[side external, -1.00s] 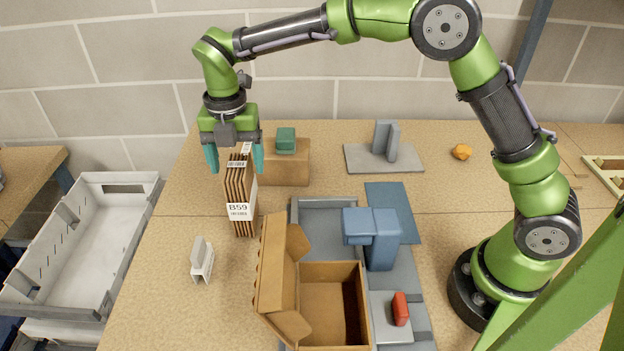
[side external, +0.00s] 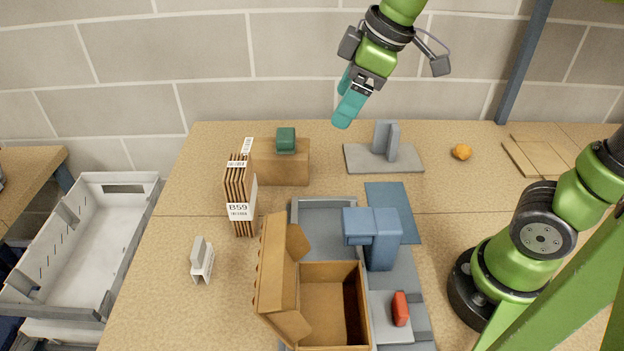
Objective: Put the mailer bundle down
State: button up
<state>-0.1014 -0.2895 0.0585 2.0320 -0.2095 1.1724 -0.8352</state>
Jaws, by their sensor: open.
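The mailer bundle (side external: 240,198) is a stack of flat brown cardboard mailers with a white label reading B59. It stands upright on the wooden table, left of the middle, with nothing holding it. My gripper (side external: 349,108), with teal fingers, is high up and to the right of the bundle, in front of the brick wall. It is open and well apart from the bundle. No object shows between its fingers.
A brown box (side external: 290,163) with a green item (side external: 286,140) on top stands right behind the bundle. An open carton (side external: 330,305), a blue block-shaped device (side external: 375,236), a small white holder (side external: 202,260) and a grey stand (side external: 384,158) are around. A white crate (side external: 85,235) is at left.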

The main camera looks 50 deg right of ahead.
jog(key=s+d+f+m+t, duration=0.2)
jog(key=s+d+f+m, duration=0.1)
jog(key=s+m, duration=0.5)
jog(key=shift+s+d+f+m+t, duration=0.15)
jog(key=shift+d+f+m+t, duration=0.25)
jog(key=shift+m, duration=1.3)
